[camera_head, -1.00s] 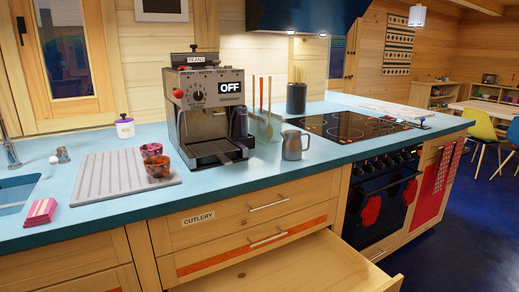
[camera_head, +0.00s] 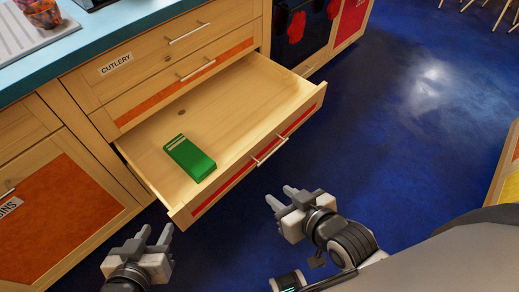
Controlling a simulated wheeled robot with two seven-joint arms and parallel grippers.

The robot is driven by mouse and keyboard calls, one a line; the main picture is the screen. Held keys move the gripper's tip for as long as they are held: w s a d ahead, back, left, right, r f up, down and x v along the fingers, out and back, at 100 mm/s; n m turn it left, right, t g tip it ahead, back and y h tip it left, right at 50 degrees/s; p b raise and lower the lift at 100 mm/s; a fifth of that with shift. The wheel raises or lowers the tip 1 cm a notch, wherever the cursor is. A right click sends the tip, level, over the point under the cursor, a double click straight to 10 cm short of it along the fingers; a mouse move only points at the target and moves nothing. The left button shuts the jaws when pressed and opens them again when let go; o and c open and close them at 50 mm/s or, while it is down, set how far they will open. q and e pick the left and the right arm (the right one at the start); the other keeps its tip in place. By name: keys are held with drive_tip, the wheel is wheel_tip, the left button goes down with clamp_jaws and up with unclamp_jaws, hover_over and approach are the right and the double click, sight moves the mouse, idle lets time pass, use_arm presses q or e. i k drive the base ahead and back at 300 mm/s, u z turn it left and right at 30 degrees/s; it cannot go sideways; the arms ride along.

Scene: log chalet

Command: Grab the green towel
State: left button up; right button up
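The green towel (camera_head: 190,158) lies folded in the open wooden drawer (camera_head: 225,112), near its left front part. It has pale stripes at one end. My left gripper (camera_head: 155,238) is at the bottom left, in front of the drawer and apart from the towel. Its fingers are spread and nothing is between them. My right gripper (camera_head: 281,198) is in front of the drawer, right of the towel and apart from it. Its fingers are spread and empty.
The open drawer's front panel (camera_head: 255,155) with its handle stands between my grippers and the towel. A cutlery drawer (camera_head: 150,55) above is closed. Blue floor (camera_head: 400,130) to the right is clear. The counter with a cup (camera_head: 40,12) is at the top left.

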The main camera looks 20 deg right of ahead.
sight(192, 160)
drive_tip(key=z, duration=0.5)
drive_tip(key=i, duration=0.4)
drive_tip(key=u, duration=1.9)
